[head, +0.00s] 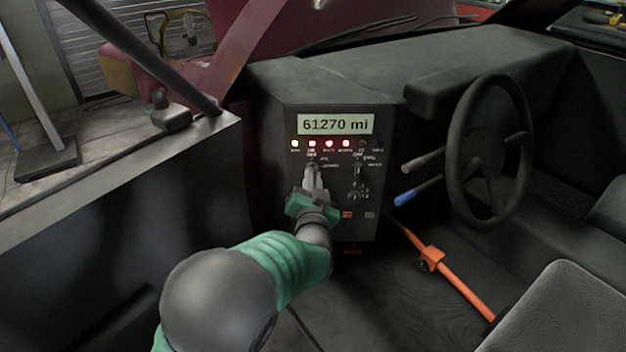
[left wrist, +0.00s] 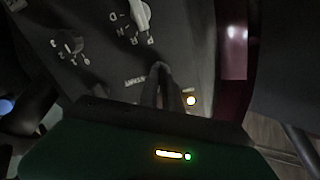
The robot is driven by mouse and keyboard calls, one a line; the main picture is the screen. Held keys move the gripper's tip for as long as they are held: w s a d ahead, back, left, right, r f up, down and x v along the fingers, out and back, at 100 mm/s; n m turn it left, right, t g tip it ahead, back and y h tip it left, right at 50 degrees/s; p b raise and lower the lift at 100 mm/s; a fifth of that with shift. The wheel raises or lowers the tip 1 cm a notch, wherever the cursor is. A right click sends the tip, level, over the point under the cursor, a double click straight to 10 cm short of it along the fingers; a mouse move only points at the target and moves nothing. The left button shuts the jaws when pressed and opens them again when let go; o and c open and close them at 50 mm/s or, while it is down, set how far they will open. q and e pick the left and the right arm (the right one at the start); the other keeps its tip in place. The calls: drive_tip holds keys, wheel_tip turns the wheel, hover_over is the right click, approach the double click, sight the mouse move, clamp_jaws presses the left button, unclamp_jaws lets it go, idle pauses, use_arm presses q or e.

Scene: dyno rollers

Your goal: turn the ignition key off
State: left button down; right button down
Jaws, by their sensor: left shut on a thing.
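The dark dashboard panel (head: 335,215) stands ahead, with a lit display (head: 335,124) reading 61270 mi and several red lamps under it. My left gripper (head: 313,174) reaches the left part of the panel, just below the lamps. My right gripper is not in view.
A pale selector knob (left wrist: 140,14) and another knob (left wrist: 70,46) sit on the panel near the fingers. A steering wheel (head: 490,150), a stalk with a blue tip (head: 404,199) and an orange bar (head: 455,275) are to the right. A seat (head: 560,310) fills the lower right.

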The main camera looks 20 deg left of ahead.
use_arm(q)
drive_tip(key=n+b, duration=0.1)
drive_tip(key=n, duration=0.2)
drive_tip(key=f+n, duration=0.1)
drive_tip(key=n, duration=0.1)
drive_tip(key=shift+s+n+b, duration=0.1)
drive_tip(key=shift+n+b, duration=0.25)
drive_tip(key=shift+n, duration=0.05)
drive_tip(key=shift+r, duration=0.1)
idle(0.3)
drive_tip(key=c, duration=1.5)
unclamp_jaws()
drive_tip(key=shift+r, duration=0.15)
drive_tip(key=shift+r, duration=0.1)
